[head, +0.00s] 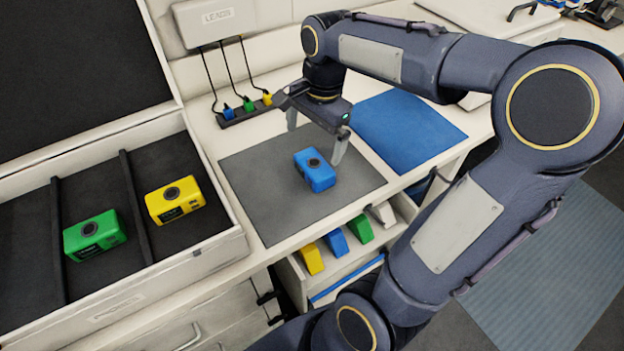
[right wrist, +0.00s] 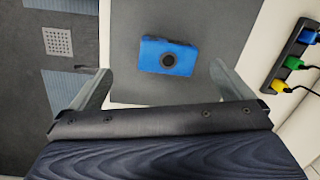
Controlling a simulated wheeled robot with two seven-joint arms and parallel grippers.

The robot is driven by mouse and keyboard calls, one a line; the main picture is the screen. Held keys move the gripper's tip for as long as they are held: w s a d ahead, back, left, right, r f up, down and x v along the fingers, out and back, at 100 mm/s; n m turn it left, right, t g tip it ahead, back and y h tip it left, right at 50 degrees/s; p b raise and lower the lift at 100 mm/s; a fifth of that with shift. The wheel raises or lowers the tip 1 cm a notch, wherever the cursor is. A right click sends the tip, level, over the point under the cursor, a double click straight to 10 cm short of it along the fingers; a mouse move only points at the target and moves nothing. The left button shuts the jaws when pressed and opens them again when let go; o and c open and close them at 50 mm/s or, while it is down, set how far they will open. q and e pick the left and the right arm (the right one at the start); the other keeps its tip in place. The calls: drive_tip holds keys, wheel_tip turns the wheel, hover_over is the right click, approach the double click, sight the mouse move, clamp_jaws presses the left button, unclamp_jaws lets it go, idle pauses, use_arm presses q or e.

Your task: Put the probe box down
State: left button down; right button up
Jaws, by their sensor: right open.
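The blue probe box (head: 315,171) rests on the grey mat (head: 260,205) on the white counter, its dark round knob facing up. In the right wrist view the blue box (right wrist: 168,57) lies on the mat beyond the fingertips, roughly midway between them. My right gripper (head: 316,143) is open above the mat, its two fingers apart on either side of the box and not gripping it. It also shows in the right wrist view (right wrist: 160,80). My left gripper is not in view.
A divided tray (head: 192,255) at left holds a green box (head: 94,235) and a yellow box (head: 174,200). A blue mat (head: 408,130) lies right of the grey one. A connector strip (head: 244,110) with coloured plugs stands behind. Coloured wedges (head: 336,242) sit on a lower shelf.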

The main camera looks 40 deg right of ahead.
drive_tip(key=s+a+f+n+t+y, duration=0.3)
drive_tip(key=s+a+n+t, duration=0.1)
drive_tip(key=s+a+n, duration=0.7)
drive_tip(key=s+n, duration=0.2)
drive_tip(key=n, duration=0.1)
drive_tip(key=shift+s+a+n+t, duration=0.15)
drive_tip(key=shift+s+n+t, duration=0.15)
